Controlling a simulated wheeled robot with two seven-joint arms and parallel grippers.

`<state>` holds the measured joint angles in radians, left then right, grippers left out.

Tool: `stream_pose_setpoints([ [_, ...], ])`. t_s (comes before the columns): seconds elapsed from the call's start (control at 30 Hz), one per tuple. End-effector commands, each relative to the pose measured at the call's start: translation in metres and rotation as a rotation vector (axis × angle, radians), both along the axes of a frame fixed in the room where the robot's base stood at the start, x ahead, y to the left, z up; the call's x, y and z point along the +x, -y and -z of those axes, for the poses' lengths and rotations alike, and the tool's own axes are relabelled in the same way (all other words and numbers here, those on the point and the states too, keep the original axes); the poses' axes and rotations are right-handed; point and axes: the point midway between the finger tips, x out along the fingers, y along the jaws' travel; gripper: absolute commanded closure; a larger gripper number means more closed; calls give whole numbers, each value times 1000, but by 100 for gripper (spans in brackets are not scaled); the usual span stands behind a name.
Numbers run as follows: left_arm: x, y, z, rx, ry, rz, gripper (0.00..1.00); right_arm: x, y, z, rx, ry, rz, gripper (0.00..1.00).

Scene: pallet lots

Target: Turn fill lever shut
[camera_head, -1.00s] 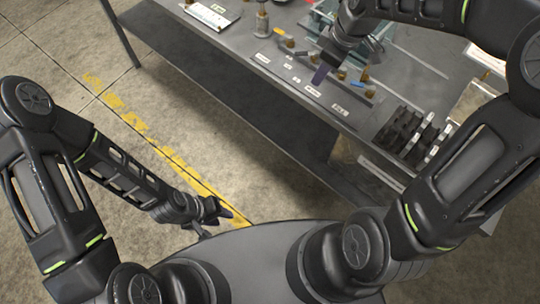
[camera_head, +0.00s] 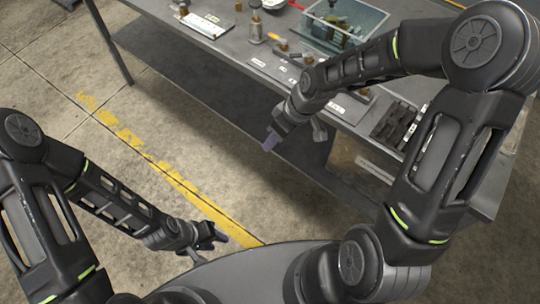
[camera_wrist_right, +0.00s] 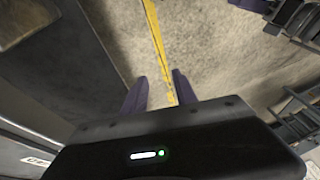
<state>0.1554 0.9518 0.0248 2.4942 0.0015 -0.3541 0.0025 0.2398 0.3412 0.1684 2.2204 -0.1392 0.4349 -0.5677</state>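Small brass fittings stand in a row along the front of the bench in the head view, one of them a brass fitting (camera_head: 283,46) and another a brass fitting (camera_head: 308,59). Which one carries the fill lever is too small to tell, and my right arm hides part of the row. My right gripper (camera_head: 270,141) is out in front of the bench edge, above the floor, apart from the fittings. Its two purple fingers (camera_wrist_right: 160,92) stand apart with only floor between them. My left gripper (camera_head: 218,237) is low by my base, its fingers apart and empty.
The grey bench (camera_head: 225,52) holds a clear bin (camera_head: 345,22), a metal cylinder (camera_head: 257,28), a white-labelled tray (camera_head: 205,25) and dark slotted blocks (camera_head: 397,125). A yellow line (camera_head: 190,186) crosses the open floor in front.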

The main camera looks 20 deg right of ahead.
Motion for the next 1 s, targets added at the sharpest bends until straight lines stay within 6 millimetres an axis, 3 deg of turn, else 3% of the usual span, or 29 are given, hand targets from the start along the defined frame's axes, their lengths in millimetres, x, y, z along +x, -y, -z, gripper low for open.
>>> stream_pose_setpoints([
  [0.23,0,0,5,0,0,0,66,-15,-10,20,22,-43,-5,66],
  [0.77,0,0,5,0,0,0,66,-17,-12,22,26,-49,-5,66],
  [0.87,0,0,2,0,0,0,66,-17,-13,19,25,-46,-7,66],
  [1.0,0,0,-7,0,0,1,66,-4,-6,-5,11,-2,3,66],
])
